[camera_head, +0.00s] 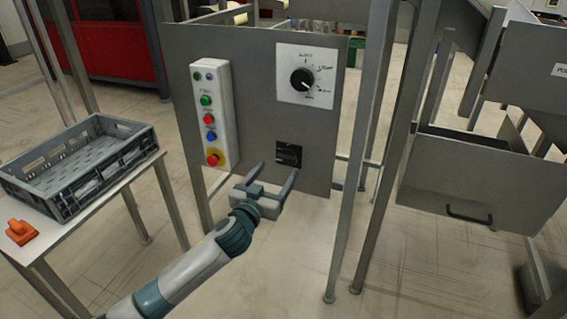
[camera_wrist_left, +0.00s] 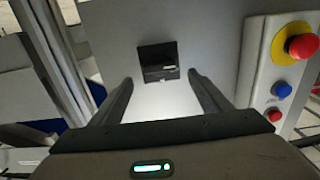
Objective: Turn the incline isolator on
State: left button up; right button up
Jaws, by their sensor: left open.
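The isolator (camera_head: 288,155) is a small black switch low on the right part of the grey panel. It also shows in the left wrist view (camera_wrist_left: 159,62), ahead of and between my fingers. I cannot read its on or off setting. My left gripper (camera_head: 273,172) is open and empty, just in front of the panel, its fingertips close to the isolator. In the left wrist view my left gripper (camera_wrist_left: 158,85) has its two fingers wide apart on either side of the switch. I cannot tell whether a fingertip touches the panel. My right gripper is not in view.
A white button box (camera_head: 214,120) with coloured buttons and a red emergency stop (camera_head: 215,157) sits left of the isolator. A rotary dial (camera_head: 305,77) is above it. A grey crate (camera_head: 85,155) stands on a table at left. A metal post (camera_head: 352,170) rises at right.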

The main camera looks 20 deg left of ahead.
aim_at(285, 160)
pick_arm(q)
jog(key=w, duration=0.5)
jog(key=shift+d, duration=0.1)
jog(key=shift+w, duration=0.65)
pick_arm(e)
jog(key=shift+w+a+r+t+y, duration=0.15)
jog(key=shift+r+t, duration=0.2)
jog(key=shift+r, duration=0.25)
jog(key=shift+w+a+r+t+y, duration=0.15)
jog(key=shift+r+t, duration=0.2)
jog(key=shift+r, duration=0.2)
pick_arm(q)
jog(key=c, duration=1.1)
